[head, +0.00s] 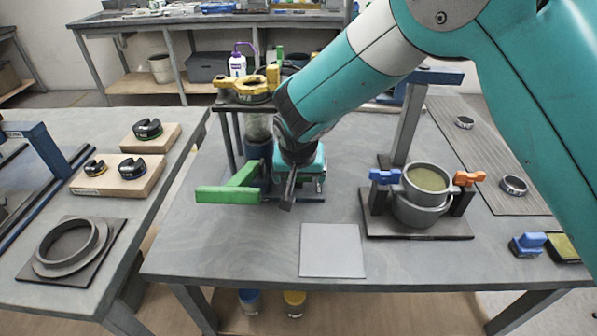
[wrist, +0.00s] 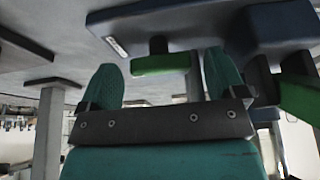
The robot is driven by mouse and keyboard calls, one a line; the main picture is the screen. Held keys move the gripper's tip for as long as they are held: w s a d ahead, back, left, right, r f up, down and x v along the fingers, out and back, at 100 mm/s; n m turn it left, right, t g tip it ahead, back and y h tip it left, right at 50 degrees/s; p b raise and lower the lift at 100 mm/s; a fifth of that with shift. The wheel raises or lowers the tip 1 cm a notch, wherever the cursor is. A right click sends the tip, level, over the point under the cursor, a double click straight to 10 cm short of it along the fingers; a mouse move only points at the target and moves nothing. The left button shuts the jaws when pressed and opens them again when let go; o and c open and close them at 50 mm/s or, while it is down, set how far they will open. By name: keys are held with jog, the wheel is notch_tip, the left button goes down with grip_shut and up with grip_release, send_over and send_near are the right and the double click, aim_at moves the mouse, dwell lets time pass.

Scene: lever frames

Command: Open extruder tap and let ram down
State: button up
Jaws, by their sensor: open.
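The extruder (head: 258,125) stands left of centre on the table, with a yellow collar on top, a clear barrel and a dark blue lower part. A green L-shaped handle (head: 228,195) sticks out at its foot toward the left front. My gripper (head: 288,196) points down just right of the handle, apart from it in the head view. In the wrist view its two teal fingers (wrist: 163,85) are spread with nothing gripped. A green bar (wrist: 165,64) on a dark stem shows beyond and between them. Another green part (wrist: 300,97) is at the right edge. My arm hides part of the extruder.
A grey square plate (head: 332,250) lies in front. A pot (head: 420,195) with blue and orange clamps stands right on a dark base. A blue-topped post (head: 410,115) rises behind it. A side table (head: 150,225) at left holds a ring and wooden blocks.

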jog(key=c, duration=0.9)
